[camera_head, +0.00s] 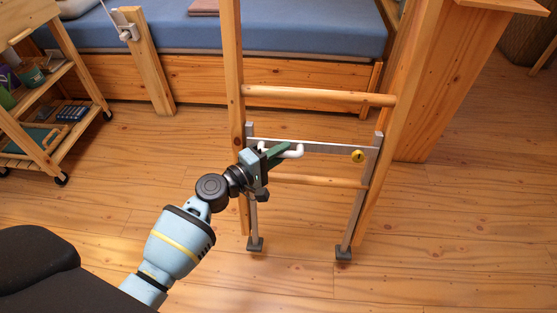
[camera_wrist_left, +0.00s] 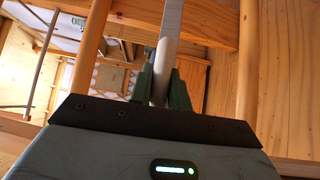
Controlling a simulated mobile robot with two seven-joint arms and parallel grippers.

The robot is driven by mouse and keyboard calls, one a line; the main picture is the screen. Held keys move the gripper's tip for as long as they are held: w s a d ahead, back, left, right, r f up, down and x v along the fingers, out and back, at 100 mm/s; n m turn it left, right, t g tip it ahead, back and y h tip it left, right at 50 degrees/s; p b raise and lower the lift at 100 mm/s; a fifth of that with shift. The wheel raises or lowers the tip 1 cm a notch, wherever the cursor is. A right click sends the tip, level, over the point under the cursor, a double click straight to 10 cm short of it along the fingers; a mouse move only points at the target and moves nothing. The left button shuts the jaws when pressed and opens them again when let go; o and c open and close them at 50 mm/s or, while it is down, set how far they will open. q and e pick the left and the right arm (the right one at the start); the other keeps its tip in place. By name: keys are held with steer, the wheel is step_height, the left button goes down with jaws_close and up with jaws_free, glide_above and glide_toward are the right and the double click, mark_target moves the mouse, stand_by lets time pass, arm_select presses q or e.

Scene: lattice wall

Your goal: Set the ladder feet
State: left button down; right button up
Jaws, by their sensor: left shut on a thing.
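The wooden ladder (camera_head: 320,96) stands upright in front of the bed. Two metal legs go down to dark foot pads, the left pad (camera_head: 255,244) and the right pad (camera_head: 343,253), both apparently at the floor. My left gripper (camera_head: 279,153) is shut on the white handle (camera_head: 294,152) of the crossbar. The wrist view shows its green fingers on both sides of the handle (camera_wrist_left: 161,72). My right gripper is not in view.
A bed with a blue mattress (camera_head: 180,35) is behind the ladder. A wooden cart (camera_head: 84,62) with wheels stands at the left. A wooden post (camera_head: 150,62) with a white fitting is near the bed. The wood floor (camera_head: 440,220) is clear at the right.

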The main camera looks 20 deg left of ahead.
arm_select(q)
steer(key=shift+w+r, duration=0.15)
steer(key=shift+r, duration=0.3)
steer(key=c, duration=1.5)
jaws_free()
steer(key=shift+o, duration=0.9)
steer(key=shift+f, duration=0.15)
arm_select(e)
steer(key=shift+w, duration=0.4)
arm_select(q)
steer(key=v, duration=0.8)
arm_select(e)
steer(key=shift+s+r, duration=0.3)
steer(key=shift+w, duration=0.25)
